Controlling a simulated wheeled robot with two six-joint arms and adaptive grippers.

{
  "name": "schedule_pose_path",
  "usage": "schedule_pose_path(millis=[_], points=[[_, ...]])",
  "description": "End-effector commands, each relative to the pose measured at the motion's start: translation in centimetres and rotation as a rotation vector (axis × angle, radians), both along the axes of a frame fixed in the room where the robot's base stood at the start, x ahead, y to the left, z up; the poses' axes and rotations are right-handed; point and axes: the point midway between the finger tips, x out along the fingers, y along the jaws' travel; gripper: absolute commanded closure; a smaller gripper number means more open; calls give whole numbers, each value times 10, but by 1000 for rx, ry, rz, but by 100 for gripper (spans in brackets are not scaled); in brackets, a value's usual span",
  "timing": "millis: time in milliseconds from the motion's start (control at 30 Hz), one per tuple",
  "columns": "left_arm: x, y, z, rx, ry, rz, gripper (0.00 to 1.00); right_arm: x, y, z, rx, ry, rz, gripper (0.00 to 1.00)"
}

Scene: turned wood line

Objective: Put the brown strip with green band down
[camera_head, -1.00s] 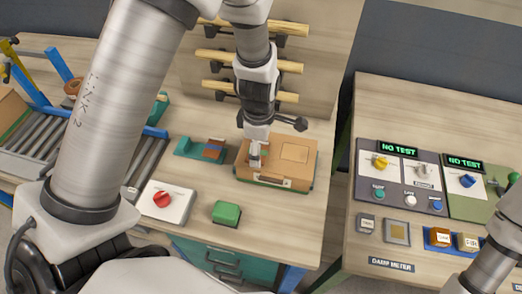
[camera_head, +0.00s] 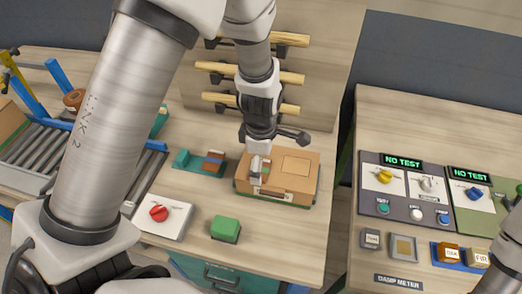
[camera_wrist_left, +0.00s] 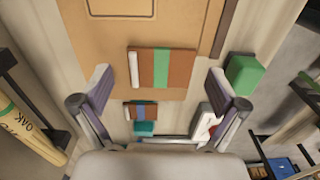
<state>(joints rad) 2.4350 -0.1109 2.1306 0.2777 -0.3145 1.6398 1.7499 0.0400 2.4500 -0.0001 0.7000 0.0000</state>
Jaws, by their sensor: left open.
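The brown strip with green band (camera_wrist_left: 162,68) lies on the flat top of the orange-brown box (camera_wrist_left: 198,20), near one edge. In the wrist view it sits between and beyond my left gripper's spread fingers (camera_wrist_left: 165,95), which do not touch it. A white edge shows along its left end. In the head view my left gripper (camera_head: 257,170) points down over the left part of the box (camera_head: 296,167). The strip (camera_head: 266,166) is mostly hidden there behind the fingers. My right arm enters at the lower right edge; its gripper is out of view.
A teal holder (camera_head: 185,160) with a blue-banded brown strip (camera_head: 213,160) stands left of the box. A green block (camera_head: 226,229) and a white panel with a red knob (camera_head: 158,213) are in front. Wooden rods on a rack (camera_head: 250,75) stand behind. A test console (camera_head: 405,190) is right.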

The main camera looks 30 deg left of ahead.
Motion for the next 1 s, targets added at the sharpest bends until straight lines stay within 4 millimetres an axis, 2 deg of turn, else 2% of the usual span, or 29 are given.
schedule_pose_path(millis=[300, 400, 567, 833, 1000], points=[[2, 0, 77, 0, -7, -2, 3, 0, 0, -7, 0, 0, 0, 100], [1, 0, 97, 0, -6, 0, 3, 0, 0, -8, 0, 0, 0, 100], [1, 0, 112, 0, -1, -1, 3, 0, 0, -9, 0, 0, 0, 100], [0, 0, 113, 0, 0, -1, 3, 0, 0, -8, 0, 0, 0, 100], [0, 0, 131, 0, 0, -1, 3, 0, 0, 10, 0, 0, 0, 100]])
